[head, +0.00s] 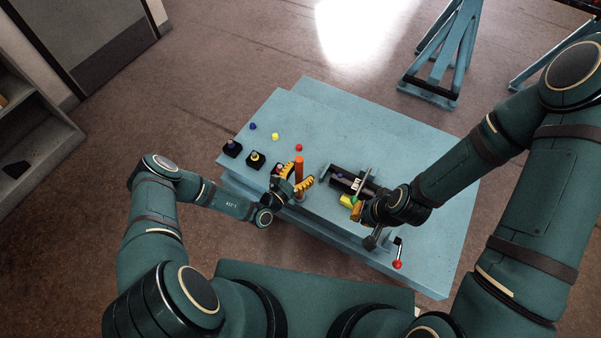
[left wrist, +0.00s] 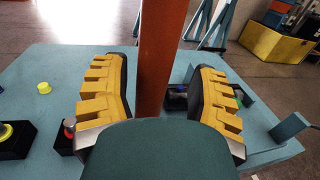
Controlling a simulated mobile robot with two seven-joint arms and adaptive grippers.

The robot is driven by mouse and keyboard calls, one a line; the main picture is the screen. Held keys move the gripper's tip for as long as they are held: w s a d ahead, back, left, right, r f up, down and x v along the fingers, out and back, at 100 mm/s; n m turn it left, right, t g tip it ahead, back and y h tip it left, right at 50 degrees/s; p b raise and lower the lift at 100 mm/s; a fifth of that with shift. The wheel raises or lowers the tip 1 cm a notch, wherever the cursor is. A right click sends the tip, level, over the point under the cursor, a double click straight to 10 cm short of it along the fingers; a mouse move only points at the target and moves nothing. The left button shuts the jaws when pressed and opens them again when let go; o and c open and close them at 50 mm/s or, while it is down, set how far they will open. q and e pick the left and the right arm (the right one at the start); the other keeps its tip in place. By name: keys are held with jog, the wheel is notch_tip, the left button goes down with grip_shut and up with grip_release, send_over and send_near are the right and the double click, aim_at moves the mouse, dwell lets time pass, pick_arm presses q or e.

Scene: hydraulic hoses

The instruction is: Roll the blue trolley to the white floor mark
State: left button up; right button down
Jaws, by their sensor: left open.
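The light blue trolley (head: 440,205), a flat-topped bench, stands in front of me. Its wheels are hidden. An upright orange post (head: 299,165) rises near its front edge. My left gripper (head: 294,179) is open, with its yellow fingers on either side of the post. In the left wrist view the post (left wrist: 162,55) stands between the spread fingers, with gaps visible on both sides. My right gripper (head: 359,211) is low over the trolley top beside a dark clamp-like fixture (head: 352,183); its fingers are mostly hidden. I cannot make out a white floor mark; a bright patch on the floor looks like glare.
Black blocks with coloured tops (head: 232,149) and small coloured caps (head: 275,136) sit on the trolley's left part. A red-knobbed lever (head: 397,264) is at the front right. A blue stand (head: 432,80) is beyond, shelves (head: 35,140) at left. Floor between is open.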

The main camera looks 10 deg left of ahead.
pick_arm(q)
jog(key=v, duration=1.2)
